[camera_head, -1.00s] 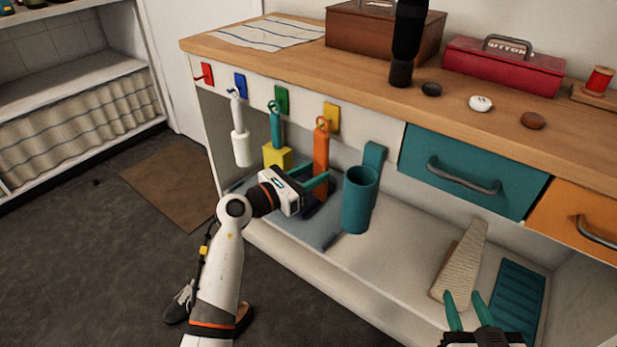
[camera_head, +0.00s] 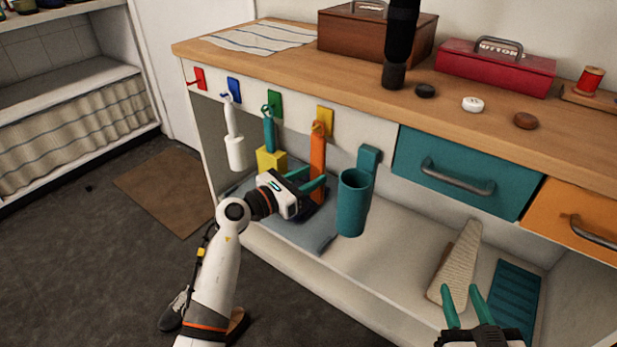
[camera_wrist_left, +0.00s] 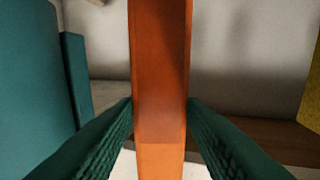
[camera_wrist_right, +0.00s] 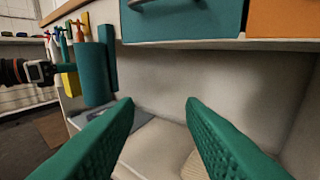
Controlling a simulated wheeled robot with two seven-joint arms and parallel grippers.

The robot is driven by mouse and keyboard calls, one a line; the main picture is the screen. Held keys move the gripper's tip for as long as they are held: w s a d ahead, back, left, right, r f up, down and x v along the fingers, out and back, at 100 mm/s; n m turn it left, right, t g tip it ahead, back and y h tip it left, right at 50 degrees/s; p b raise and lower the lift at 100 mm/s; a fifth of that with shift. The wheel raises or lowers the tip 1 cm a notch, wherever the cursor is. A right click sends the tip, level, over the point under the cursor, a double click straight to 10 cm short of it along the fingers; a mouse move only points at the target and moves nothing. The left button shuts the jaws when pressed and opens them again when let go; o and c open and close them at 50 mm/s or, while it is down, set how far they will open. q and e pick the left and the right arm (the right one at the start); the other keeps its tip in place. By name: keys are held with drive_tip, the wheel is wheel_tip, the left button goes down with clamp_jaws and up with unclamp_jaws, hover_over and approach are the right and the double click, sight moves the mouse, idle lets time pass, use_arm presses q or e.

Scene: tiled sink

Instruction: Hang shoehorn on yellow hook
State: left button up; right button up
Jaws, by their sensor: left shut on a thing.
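The orange shoehorn (camera_head: 318,152) stands upright below the yellow hook (camera_head: 325,121), its top loop overlapping the hook in the head view. I cannot tell whether the loop is around the hook's peg. My left gripper (camera_head: 319,185) is shut on the shoehorn's lower part. In the left wrist view the orange strip of the shoehorn (camera_wrist_left: 160,80) runs upright between both green fingers (camera_wrist_left: 160,125). My right gripper (camera_head: 464,300) is open and empty at the lower right. Its spread fingers (camera_wrist_right: 160,120) also show in the right wrist view.
Red (camera_head: 197,78), blue (camera_head: 233,89) and green (camera_head: 274,104) hooks are to the left; a white brush (camera_head: 234,145) hangs at the blue one. The teal drawer (camera_head: 460,172) is shut.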

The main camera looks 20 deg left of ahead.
use_arm(q)
drive_tip(key=o, duration=1.1)
drive_tip(key=shift+c, duration=0.2)
